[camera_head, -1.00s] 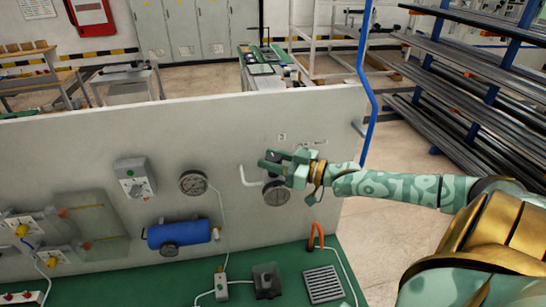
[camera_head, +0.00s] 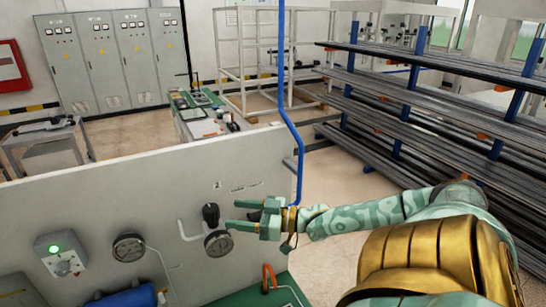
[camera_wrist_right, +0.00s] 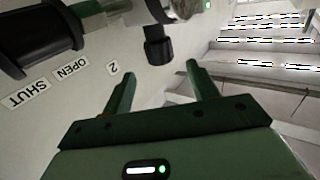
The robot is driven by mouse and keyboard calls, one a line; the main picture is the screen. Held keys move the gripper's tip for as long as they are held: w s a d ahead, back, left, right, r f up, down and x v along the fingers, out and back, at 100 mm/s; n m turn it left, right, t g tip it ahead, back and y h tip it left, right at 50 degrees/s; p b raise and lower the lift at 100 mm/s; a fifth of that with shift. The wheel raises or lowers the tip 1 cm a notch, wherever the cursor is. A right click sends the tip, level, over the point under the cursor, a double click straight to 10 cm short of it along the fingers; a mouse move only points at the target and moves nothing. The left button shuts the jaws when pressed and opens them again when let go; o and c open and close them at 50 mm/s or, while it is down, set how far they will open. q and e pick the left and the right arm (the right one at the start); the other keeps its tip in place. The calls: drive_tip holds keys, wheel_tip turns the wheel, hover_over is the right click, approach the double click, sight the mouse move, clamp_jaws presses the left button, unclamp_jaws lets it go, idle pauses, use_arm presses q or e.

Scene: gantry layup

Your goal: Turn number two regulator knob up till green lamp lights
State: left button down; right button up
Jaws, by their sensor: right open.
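The number two regulator knob (camera_head: 210,212) is black and stands on the grey panel above a round gauge (camera_head: 218,243), under a "2" label. A lamp (camera_head: 54,249) on a grey box at the left of the panel glows green. My right gripper (camera_head: 233,214) is open and empty, just right of the knob and apart from it. In the right wrist view the knob (camera_wrist_right: 158,48) is ahead of the open fingers (camera_wrist_right: 155,75), with nothing between them. My left gripper is not in view.
The grey panel (camera_head: 130,205) bears a second gauge (camera_head: 129,247) to the left. A blue pipe (camera_head: 290,120) rises at the panel's right end. Metal racks (camera_head: 400,100) stand behind my right arm. The wrist view shows "2", "OPEN" and "SHUT" labels.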

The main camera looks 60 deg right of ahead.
drive_tip(key=p+v, duration=0.1)
drive_tip(key=v, duration=0.7)
drive_tip(key=shift+s+d, duration=0.1)
